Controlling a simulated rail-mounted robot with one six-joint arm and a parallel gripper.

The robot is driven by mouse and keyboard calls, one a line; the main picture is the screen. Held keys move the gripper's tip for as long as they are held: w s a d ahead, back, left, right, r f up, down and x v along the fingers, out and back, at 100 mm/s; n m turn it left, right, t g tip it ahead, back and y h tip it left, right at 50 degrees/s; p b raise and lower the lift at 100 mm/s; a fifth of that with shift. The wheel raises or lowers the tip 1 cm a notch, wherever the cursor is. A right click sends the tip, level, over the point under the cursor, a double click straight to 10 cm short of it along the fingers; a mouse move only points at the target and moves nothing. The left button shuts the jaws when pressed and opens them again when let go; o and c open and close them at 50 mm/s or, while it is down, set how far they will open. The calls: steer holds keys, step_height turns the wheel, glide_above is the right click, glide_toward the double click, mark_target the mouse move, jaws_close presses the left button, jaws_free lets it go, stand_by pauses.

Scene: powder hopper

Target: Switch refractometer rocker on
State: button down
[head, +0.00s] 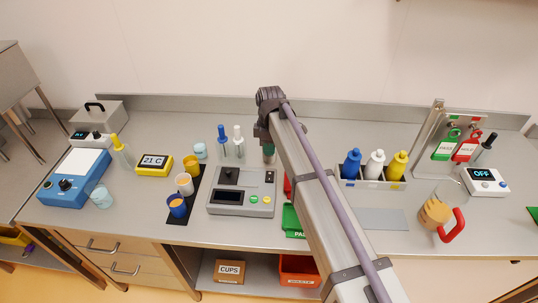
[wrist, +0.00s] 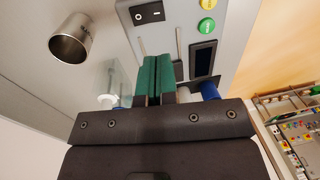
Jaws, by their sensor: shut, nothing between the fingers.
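The grey bench instrument (head: 240,205), which I take for the refractometer, stands at the middle of the bench. It has a dark block, a display and round buttons. Its black rocker (wrist: 148,12) shows at the top of the wrist view, with white marks at both ends; I cannot tell which side is pressed. My gripper (head: 268,155) is over the back right part of the instrument. Its green fingertips (wrist: 158,72) are shut together and empty, apart from the rocker. In the wrist view they hide part of the instrument.
A steel cup (wrist: 72,40) stands behind the instrument. Blue-capped (head: 222,143) and white-capped (head: 238,143) bottles stand at its back left. Cups on a dark mat (head: 181,209) are at its left. A rack of bottles (head: 372,183) stands right of my arm.

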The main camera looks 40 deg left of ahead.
mark_target(269, 179)
steer(key=f+b, duration=0.3)
steer(key=f, duration=0.1)
steer(key=f+b, duration=0.3)
steer(key=s+f+b, duration=0.1)
steer(key=f+b, duration=0.3)
steer(key=shift+d+f, duration=0.3)
steer(key=shift+d, duration=0.05)
steer(key=shift+r, duration=0.1)
steer(key=shift+s, duration=0.1)
